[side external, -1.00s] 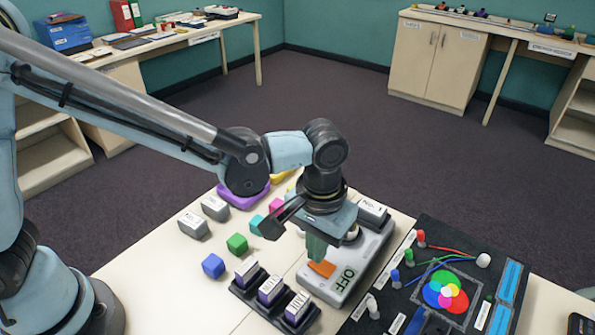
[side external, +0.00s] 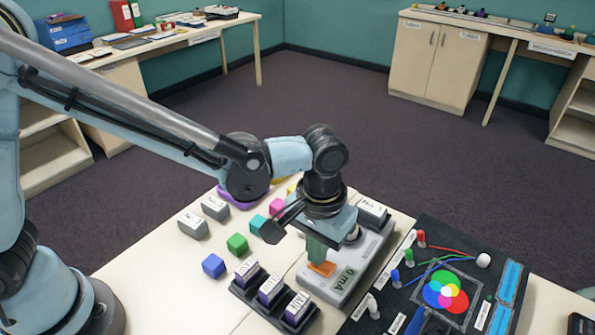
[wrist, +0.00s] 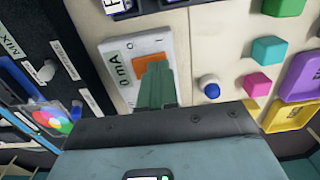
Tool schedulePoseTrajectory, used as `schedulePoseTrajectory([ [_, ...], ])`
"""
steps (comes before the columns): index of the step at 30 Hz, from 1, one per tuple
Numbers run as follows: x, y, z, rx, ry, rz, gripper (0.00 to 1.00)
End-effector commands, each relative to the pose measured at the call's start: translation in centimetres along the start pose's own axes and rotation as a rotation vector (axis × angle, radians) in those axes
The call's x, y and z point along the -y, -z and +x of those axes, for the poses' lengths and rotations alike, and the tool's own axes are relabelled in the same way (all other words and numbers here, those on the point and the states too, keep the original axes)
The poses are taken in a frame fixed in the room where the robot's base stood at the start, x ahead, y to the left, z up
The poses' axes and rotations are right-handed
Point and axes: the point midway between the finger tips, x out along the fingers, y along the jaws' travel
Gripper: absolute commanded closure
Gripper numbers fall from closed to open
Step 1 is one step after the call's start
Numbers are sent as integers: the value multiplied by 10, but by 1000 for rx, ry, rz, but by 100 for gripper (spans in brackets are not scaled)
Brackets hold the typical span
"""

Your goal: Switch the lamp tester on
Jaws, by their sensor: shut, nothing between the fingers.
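The lamp tester (side external: 360,264) is a grey box on the table, with an orange rocker switch (side external: 322,268) and a display reading "0 mA" (side external: 344,278). In the wrist view, the tester (wrist: 122,48), the orange switch (wrist: 149,59) and the "0 mA" display (wrist: 114,70) also show. My gripper (side external: 316,258) is shut and empty. Its green fingers (wrist: 157,86) point down at the orange switch and cover part of it. I cannot tell whether they still touch it.
A rack of labelled purple blocks (side external: 270,290) stands left of the tester. Grey labelled blocks (side external: 193,226) and coloured cubes (side external: 213,266) lie farther left. A dark board (side external: 430,255) with wires and coloured circles is at the right. A labelled block (side external: 373,212) is at the tester's far end.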

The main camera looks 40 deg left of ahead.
Motion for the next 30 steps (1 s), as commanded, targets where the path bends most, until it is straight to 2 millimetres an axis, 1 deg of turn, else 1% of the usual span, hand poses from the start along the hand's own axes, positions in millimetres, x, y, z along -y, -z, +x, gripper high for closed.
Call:
schedulePoseTrajectory([
  [24, 0, 0, -59, 0, 0, 0, 100],
  [30, 0, 0, -66, 0, 0, 0, 100],
])
